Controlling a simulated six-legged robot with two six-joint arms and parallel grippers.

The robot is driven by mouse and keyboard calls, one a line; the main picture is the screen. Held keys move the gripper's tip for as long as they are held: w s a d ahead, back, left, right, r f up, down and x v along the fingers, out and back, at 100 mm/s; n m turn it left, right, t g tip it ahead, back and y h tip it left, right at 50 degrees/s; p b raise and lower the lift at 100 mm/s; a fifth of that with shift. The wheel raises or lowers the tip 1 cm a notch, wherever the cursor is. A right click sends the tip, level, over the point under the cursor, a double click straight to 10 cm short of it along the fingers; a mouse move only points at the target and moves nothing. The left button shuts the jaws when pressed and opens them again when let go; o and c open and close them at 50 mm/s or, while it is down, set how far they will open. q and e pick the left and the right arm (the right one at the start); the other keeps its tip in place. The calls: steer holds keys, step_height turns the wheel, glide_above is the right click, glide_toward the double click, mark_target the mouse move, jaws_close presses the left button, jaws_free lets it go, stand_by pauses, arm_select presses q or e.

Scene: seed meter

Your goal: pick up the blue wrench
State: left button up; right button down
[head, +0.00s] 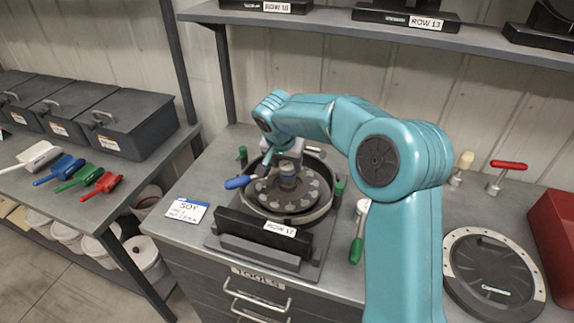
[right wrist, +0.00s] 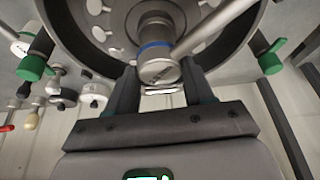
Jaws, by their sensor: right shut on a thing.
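The blue wrench has a blue handle (head: 237,182) that sticks out to the left over the seed meter (head: 326,205) in the head view. In the right wrist view its round metal head (right wrist: 160,71) sits between my fingers, and its bar runs to the upper right. My right gripper (right wrist: 157,88) is shut on the wrench head. The head is in line with the meter's central hub, where a blue ring shows; I cannot tell if they touch. My right arm partly hides the gripper in the head view. My left gripper is not in view.
The meter stands on a grey bench with green knobs (head: 339,188) around it. A green-handled tool (head: 357,247) and a dark round disc (head: 493,277) lie to the right. Colored scoops (head: 101,186) and black bins lie on the left table. A shelf (head: 330,27) runs above.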

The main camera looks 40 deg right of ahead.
mark_target(287, 166)
step_height(287, 166, up, 20)
steer(key=p, duration=0.2)
steer(key=shift+f, duration=0.2)
